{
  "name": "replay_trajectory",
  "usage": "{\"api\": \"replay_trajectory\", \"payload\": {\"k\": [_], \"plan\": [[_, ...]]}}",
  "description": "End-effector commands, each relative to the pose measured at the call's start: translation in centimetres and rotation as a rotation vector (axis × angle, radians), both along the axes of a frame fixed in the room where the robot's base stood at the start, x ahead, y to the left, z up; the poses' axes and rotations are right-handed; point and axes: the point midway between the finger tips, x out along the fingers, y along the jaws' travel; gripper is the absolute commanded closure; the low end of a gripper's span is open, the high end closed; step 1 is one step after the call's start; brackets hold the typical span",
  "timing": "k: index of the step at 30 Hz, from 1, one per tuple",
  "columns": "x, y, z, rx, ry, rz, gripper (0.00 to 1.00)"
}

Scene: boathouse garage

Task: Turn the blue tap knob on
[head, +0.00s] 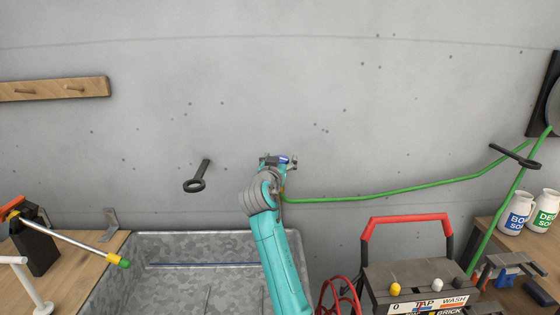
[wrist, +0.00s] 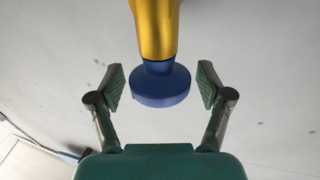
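The blue tap knob (wrist: 160,87) is a round blue disc on a yellow brass tap body (wrist: 158,28) in the wrist view. My gripper (wrist: 162,84) is open, with one green-padded finger on each side of the knob and a visible gap on both sides. In the head view my gripper (head: 281,162) is at the wall, above the metal sink. My arm and gripper hide most of the tap there; a little blue shows between the fingers.
A green hose (head: 390,194) runs right from the tap along the wall. A galvanized sink (head: 190,240) lies below. A black ring bracket (head: 196,180) juts from the wall to the left. A red-handled caddy (head: 408,220) and white bottles (head: 515,213) stand at right.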

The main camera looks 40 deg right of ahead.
Motion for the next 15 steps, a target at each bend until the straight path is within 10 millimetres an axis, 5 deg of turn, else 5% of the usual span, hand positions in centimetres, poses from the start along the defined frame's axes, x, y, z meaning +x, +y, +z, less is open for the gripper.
{"api": "replay_trajectory", "payload": {"k": [1,6,15], "plan": [[0.00,0.01,-0.01,0.000,0.000,0.000,0.38],[-0.01,0.02,-0.02,0.000,0.000,0.000,0.78],[-0.04,-0.02,-0.08,0.001,0.000,0.019,0.78]]}}
